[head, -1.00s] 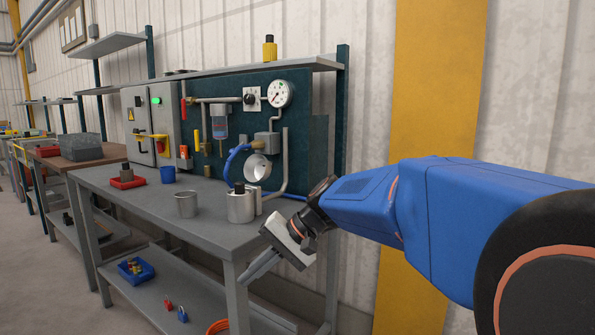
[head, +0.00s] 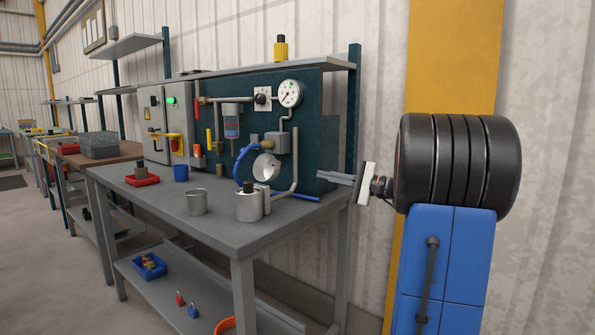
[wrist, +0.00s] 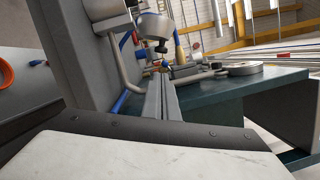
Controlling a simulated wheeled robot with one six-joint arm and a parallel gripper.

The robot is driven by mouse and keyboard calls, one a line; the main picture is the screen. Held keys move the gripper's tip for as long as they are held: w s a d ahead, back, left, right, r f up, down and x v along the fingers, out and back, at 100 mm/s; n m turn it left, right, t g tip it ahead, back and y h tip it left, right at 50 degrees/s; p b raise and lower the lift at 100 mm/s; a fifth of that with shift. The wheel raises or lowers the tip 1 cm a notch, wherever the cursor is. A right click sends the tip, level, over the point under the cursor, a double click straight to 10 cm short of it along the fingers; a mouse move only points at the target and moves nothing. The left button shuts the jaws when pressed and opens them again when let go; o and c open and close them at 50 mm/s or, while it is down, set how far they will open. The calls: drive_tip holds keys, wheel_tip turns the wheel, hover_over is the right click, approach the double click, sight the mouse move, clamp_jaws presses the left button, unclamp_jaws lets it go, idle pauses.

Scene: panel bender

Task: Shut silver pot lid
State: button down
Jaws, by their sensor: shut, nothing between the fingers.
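The silver pot (head: 250,206) stands upright on the workbench near its right end, with a dark piece showing at its top. Its round silver lid (head: 266,167) stands raised above and behind the pot, its face toward the camera, so it is open. My gripper (head: 321,177) is to the right of the lid at about the same height in the picture, clear of it. Its fingers are shut together and empty. In the wrist view my gripper (wrist: 163,78) points toward pipes and fittings; I cannot surely pick out the pot or lid there.
A grey open cup (head: 197,202), a blue cup (head: 181,173) and a red tray (head: 142,180) stand on the workbench (head: 215,230). A teal panel with pipes and a gauge (head: 290,93) rises behind. The bench's front right is clear.

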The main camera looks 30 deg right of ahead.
sight(271, 169)
drive_tip(key=w+a+r, duration=0.2)
drive_tip(key=w+a, duration=0.5)
drive_tip(key=a, duration=0.2)
drive_tip(key=shift+r, duration=0.2)
drive_tip(key=shift+r, duration=0.15)
idle(0.4)
